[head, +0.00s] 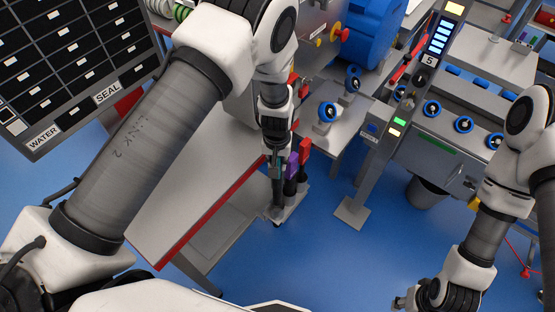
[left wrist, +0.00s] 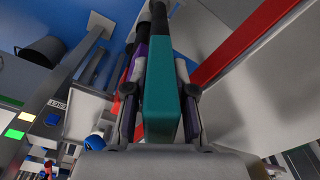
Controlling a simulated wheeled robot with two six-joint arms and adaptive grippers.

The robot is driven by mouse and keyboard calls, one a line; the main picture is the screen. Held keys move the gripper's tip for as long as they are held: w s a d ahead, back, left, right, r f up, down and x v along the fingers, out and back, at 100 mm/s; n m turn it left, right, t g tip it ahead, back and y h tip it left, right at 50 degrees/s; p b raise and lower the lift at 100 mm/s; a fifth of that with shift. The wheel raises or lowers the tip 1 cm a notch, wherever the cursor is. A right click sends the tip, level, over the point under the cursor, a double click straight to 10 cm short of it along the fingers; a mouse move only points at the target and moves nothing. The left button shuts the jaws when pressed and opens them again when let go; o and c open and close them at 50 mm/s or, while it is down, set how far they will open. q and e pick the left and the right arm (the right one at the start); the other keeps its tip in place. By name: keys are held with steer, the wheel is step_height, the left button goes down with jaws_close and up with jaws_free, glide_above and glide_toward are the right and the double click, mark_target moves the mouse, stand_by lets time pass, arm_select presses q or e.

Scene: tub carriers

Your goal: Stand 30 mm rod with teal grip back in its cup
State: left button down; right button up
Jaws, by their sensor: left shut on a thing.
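My left gripper (head: 277,172) is shut on the teal grip (left wrist: 161,95) of a rod. In the left wrist view the fingers sit on both sides of the teal grip, and a dark shaft (left wrist: 186,32) runs on beyond it. In the head view the rod is nearly upright over a small grey stand (head: 287,212). Its lower end is close to the stand, but I cannot tell whether it is inside a cup. A purple-grip rod (head: 292,166) and a red-grip rod (head: 304,149) stand right beside it. My right gripper is out of the frame.
A pale table with a red edge (head: 185,253) lies just left of the stand. A grey post on a foot plate (head: 352,212) stands to the right. A bench with blue-ringed knobs (head: 327,113) is behind. Blue floor is open in front.

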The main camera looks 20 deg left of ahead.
arm_select(q)
steer(key=f+b, duration=0.1)
steer(key=f, duration=0.2)
steer(key=shift+w+f+b, duration=0.25)
steer(key=shift+w+b, duration=0.15)
steer(key=f+b, duration=0.2)
steer(key=f, duration=0.1)
steer(key=shift+s, duration=0.2)
steer(key=shift+w+f+b, duration=0.1)
steer(key=shift+f+b, duration=1.2)
steer(key=shift+f, duration=0.2)
steer(key=c, duration=0.9)
jaws_free()
steer(key=shift+r, duration=0.15)
steer(key=r, duration=1.1)
steer(key=shift+s+d+r, duration=0.1)
steer(key=shift+s+r, duration=0.25)
steer(key=shift+r, duration=0.05)
